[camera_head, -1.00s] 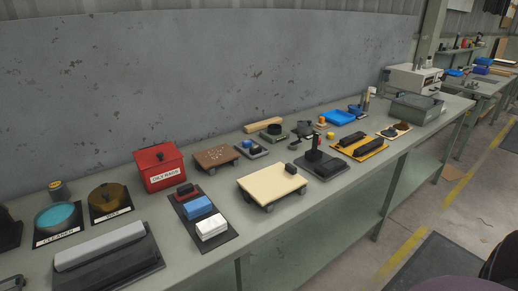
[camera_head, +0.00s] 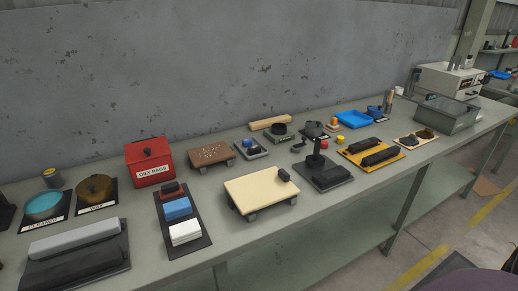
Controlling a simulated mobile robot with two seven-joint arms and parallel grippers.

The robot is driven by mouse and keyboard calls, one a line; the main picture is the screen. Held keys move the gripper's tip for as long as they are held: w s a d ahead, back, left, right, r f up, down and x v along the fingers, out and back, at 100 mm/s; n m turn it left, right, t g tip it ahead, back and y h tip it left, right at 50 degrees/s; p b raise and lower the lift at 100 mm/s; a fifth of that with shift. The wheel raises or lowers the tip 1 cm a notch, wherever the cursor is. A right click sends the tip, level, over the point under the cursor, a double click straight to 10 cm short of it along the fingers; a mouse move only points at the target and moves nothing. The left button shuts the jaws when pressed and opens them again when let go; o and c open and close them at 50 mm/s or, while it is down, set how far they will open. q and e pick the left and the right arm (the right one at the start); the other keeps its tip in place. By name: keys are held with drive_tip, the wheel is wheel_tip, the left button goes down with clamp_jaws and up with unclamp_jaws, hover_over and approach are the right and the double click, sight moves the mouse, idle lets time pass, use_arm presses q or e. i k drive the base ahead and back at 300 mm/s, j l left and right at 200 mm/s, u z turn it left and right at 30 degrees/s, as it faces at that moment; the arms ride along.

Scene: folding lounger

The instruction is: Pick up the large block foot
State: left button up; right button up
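No part is marked as the large block foot, so I cannot tell for sure which one it is. A small dark block (camera_head: 284,174) sits on the far right corner of a cream board (camera_head: 256,194), which stands on short dark feet on the bench. Other dark blocks that could match are two long black bars on a yellow tray: the rear bar (camera_head: 359,147) and the front bar (camera_head: 380,157). A black stand (camera_head: 325,177) with an upright post is between the board and the yellow tray. Neither of my grippers is in view.
The long green-grey bench (camera_head: 345,192) holds a red oily rags box (camera_head: 149,161), a brown board (camera_head: 210,155), a black tray (camera_head: 192,241) with blue and white blocks, a blue tray (camera_head: 354,118) and a grey bin (camera_head: 446,114). A grey wall rises behind. The front bench strip is mostly clear.

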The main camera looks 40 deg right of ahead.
sight(253, 150)
drive_tip(key=l+u, duration=0.15)
drive_tip(key=l, duration=0.7)
drive_tip(key=k+l+u, duration=0.1)
drive_tip(key=l, duration=0.75)
